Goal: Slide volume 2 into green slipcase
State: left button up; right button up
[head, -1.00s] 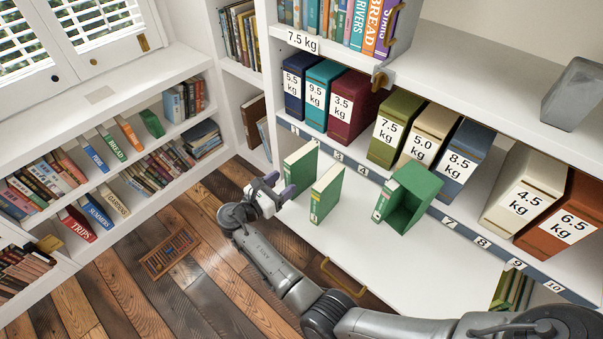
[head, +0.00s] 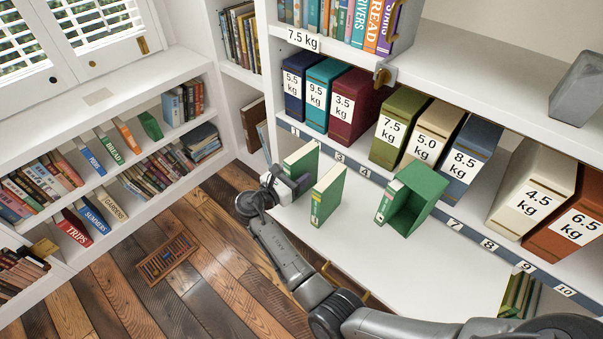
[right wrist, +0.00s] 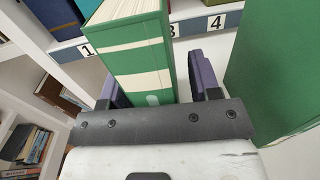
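Two green volumes stand upright on the white pull-out surface: a left one (head: 301,160) and a right one (head: 328,192). I cannot read their volume numbers. The green slipcase (head: 423,190) stands to their right, its open side facing me; a green spine with pale bands shows at its left. My right gripper (head: 288,184) is at the left volume's near end. In the right wrist view its purple fingers (right wrist: 158,84) stand either side of a green spine (right wrist: 138,62), with a gap at the right finger. My left gripper is not in view.
Weight-marked boxes such as the red one (head: 354,108) line the shelf behind, above a numbered strip (head: 365,171). The white surface (head: 370,265) is clear in front of the slipcase. A grey block (head: 577,92) sits on the upper right shelf.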

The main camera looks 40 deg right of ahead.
grip_shut()
dwell(0.3)
jog(key=shift+r, duration=0.1)
